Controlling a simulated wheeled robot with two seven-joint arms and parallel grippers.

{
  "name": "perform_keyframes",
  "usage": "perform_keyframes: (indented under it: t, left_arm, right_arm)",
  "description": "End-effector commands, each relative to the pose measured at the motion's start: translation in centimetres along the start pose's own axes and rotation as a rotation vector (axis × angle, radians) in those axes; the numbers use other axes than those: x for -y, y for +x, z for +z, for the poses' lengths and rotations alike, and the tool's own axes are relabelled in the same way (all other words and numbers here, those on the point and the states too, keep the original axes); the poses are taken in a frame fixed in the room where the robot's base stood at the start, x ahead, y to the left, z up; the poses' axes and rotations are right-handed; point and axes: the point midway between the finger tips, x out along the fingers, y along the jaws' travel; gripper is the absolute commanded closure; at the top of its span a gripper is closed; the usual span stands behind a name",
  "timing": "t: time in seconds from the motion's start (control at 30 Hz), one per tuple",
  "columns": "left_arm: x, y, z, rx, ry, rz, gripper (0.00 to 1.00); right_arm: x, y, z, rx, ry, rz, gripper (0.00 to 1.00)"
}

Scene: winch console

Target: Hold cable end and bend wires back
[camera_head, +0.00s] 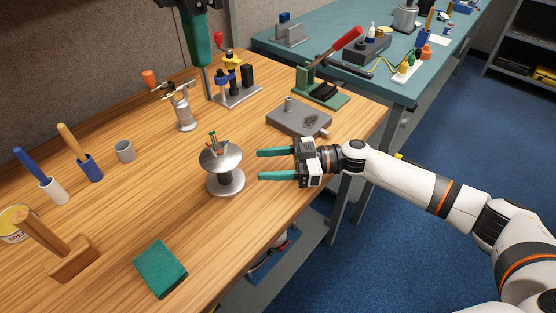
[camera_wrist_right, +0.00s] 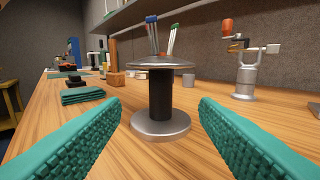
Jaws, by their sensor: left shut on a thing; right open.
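A metal spool-shaped stand (camera_head: 226,182) with a broad round top stands on the wooden bench. In the right wrist view the stand (camera_wrist_right: 160,98) is centred between the fingers. My left gripper (camera_head: 202,62) points down at the top edge, shut on a grey rod-like thing (camera_head: 207,82), mostly hidden.
A grey block (camera_head: 299,119) lies behind my right gripper. An orange-handled metal tool (camera_head: 184,108) and a grey cup (camera_head: 124,151) stand left of the stand. A green pad (camera_head: 160,268) and a wooden block (camera_head: 70,258) are in front. Bare bench surrounds the stand.

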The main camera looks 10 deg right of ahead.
Motion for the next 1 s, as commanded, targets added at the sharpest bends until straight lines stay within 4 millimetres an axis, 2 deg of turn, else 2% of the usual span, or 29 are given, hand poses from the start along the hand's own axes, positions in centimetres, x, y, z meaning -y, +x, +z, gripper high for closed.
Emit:
perform_keyframes:
  t: [0.3, 0.5, 0.7, 1.0]
  left_arm:
    - [0.0, 0.0, 0.0, 0.0, 0.0, 0.0, 0.96]
    - [0.0, 0.0, 0.0, 0.0, 0.0, 0.0, 0.96]
    - [0.0, 0.0, 0.0, 0.0, 0.0, 0.0, 0.96]
    - [0.0, 0.0, 0.0, 0.0, 0.0, 0.0, 0.96]
  right_arm:
    - [0.0, 6.1, 0.1, 0.004, 0.001, 0.001, 0.45]
    - [0.1, 9.0, 0.1, 0.003, 0.002, -0.002, 0.45]
    - [0.1, 10.3, 0.1, 0.002, 0.003, -0.003, 0.45]
    - [0.1, 10.4, 0.1, 0.001, 0.003, -0.003, 0.46]
